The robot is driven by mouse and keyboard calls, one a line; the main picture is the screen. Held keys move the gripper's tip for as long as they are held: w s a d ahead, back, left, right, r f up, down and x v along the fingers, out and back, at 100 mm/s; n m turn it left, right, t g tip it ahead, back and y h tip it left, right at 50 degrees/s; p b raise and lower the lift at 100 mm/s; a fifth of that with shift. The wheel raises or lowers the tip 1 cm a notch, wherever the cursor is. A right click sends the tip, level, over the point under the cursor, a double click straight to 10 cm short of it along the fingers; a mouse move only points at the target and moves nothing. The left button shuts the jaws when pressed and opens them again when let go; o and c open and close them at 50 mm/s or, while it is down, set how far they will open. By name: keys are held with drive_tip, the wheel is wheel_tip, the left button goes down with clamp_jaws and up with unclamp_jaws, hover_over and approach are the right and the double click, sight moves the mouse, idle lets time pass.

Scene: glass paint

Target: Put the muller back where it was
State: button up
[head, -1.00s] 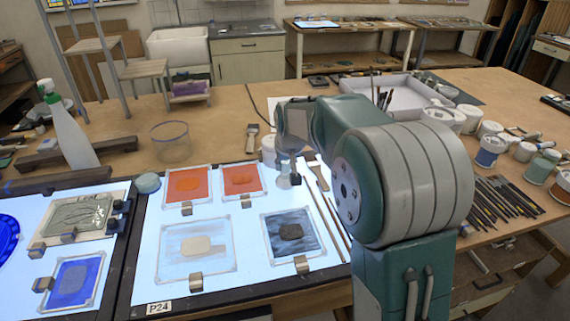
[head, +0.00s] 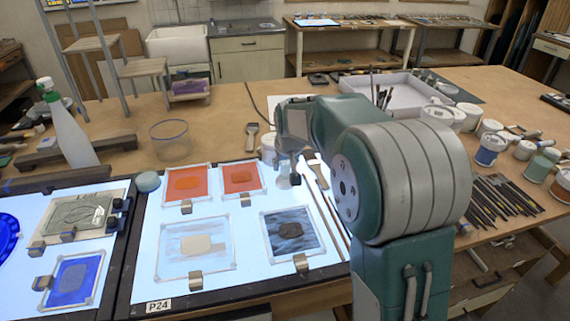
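A pale, glassy shape that looks like the muller (head: 283,172) is at the top right of the lit glass panel, beside the orange paint squares. My gripper (head: 294,172) points down right beside it, partly in front of it. The fingers are small, dark and partly hidden by my arm, so I cannot tell whether they are closed on the muller. I also cannot tell whether the muller's base touches the panel.
The lit panel (head: 190,221) holds two orange (head: 187,182), one pale (head: 196,244) and one dark (head: 290,230) paint square. Long thin tools lie along its right edge. A grey tray (head: 408,92) is farther back.

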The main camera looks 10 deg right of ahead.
drive_tip(key=shift+r, duration=0.1)
idle(0.3)
drive_tip(key=v, duration=1.1)
drive_tip(key=s+r, duration=0.2)
drive_tip(key=s, duration=1.4)
drive_tip(key=s+f, duration=0.2)
drive_tip(key=s, duration=0.5)
drive_tip(key=s+f+t, duration=0.1)
drive_tip(key=s+f, duration=0.2)
drive_tip(key=s, duration=0.3)
drive_tip(key=shift+s+a+f, duration=0.2)
drive_tip(key=shift+s+f, duration=0.05)
drive_tip(key=shift+s, duration=0.15)
